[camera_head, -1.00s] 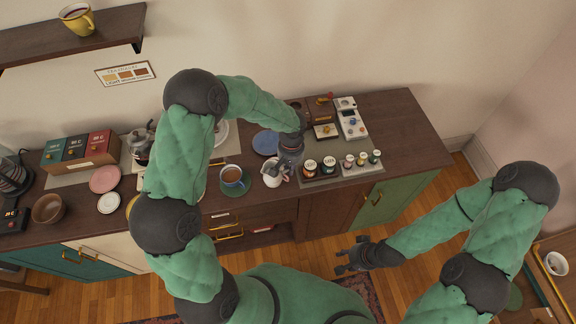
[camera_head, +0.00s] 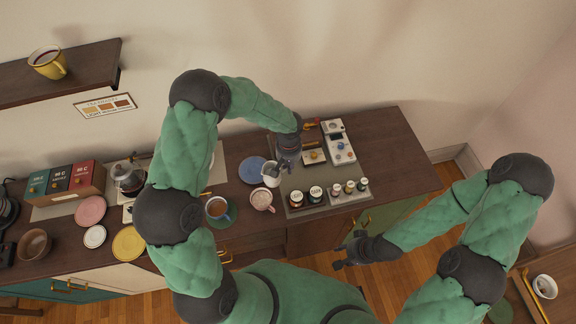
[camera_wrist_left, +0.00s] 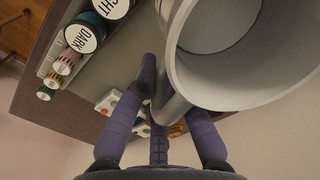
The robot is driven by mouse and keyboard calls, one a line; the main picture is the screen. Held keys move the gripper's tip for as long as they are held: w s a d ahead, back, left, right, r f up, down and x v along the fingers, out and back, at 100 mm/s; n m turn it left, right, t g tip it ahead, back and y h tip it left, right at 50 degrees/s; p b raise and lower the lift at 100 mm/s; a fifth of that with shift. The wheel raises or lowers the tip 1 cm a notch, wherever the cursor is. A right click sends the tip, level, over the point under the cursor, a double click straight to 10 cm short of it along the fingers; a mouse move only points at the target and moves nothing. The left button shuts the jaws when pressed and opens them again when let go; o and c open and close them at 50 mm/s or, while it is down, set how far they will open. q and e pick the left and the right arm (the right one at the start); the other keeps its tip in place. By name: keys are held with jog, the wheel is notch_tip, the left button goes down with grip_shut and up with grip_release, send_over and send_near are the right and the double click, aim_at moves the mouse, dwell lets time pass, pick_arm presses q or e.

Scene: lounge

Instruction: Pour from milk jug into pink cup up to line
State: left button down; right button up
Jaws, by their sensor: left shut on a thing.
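My right gripper (camera_head: 352,249) is open and empty, in front of the sideboard.
A blue cup (camera_head: 217,208) of brown drink stands left of the pink cup. A blue plate (camera_head: 251,169) lies behind. The right end of the sideboard (camera_head: 390,160) is clear.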

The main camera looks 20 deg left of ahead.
pick_arm(q)
jog(key=shift+f, duration=0.3)
jog(key=shift+f, duration=0.2)
jog(key=shift+f+b, duration=0.35)
jog(key=shift+b, duration=0.05)
jog(key=shift+f+b, duration=0.55)
jog(key=shift+f, duration=0.5)
jog(key=shift+w+d+r+t+h+p, duration=0.15)
jog(key=shift+r+t+h+p, duration=0.2)
jog(key=shift+p, duration=0.25)
jog(key=shift+w+r+t+h+p, duration=0.1)
jog(key=shift+r+t+h+p, duration=0.2)
jog(key=shift+t+p, duration=0.1)
